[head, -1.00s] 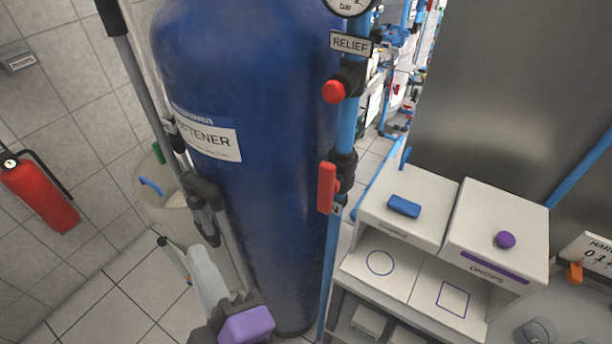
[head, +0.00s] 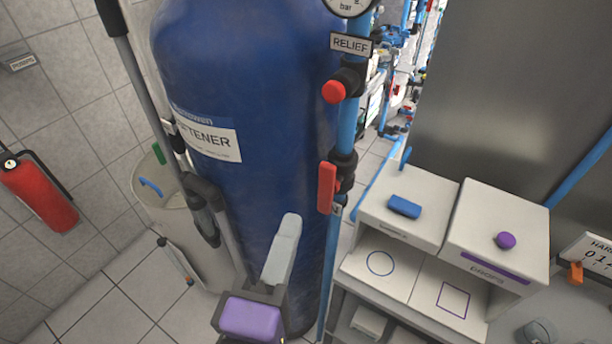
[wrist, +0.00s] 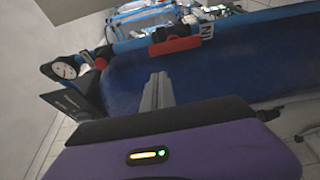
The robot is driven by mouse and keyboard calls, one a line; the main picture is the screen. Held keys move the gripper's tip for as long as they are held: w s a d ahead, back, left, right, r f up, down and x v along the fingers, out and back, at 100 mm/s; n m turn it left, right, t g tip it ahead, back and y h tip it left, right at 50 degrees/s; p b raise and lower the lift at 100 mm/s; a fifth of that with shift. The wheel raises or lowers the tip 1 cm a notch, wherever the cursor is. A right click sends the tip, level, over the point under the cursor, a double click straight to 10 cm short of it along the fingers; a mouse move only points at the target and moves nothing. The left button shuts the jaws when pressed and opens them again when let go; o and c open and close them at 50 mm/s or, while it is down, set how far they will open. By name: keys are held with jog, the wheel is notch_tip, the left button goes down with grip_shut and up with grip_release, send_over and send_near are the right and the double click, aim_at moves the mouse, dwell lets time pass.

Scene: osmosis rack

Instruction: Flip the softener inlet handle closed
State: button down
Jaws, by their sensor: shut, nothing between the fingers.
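The red inlet handle (head: 327,187) sits on a black valve on the blue vertical pipe, right of the blue softener tank (head: 270,150). It stands upright, along the pipe. In the wrist view the red handle (wrist: 176,45) is above and just beyond the fingers, lying along the pipe. My gripper (head: 289,222) is shut and empty, in front of the tank, below and left of the handle, apart from it. In the wrist view my gripper (wrist: 158,80) points toward the pipe with its grey fingers together.
A red relief knob (head: 334,91) and a gauge (head: 349,6) are higher on the same pipe. White boxes (head: 500,225) with blue and purple knobs stand to the right. A grey pole leans left of the tank, near a bin (head: 150,190).

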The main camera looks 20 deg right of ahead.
aim_at(326, 190)
jog(key=shift+w, duration=0.15)
jog(key=p+x, duration=0.1)
jog(key=x, duration=0.9)
jog(key=shift+p, duration=0.4)
jog(key=shift+a+f+b, duration=0.1)
jog(key=shift+b, duration=0.3)
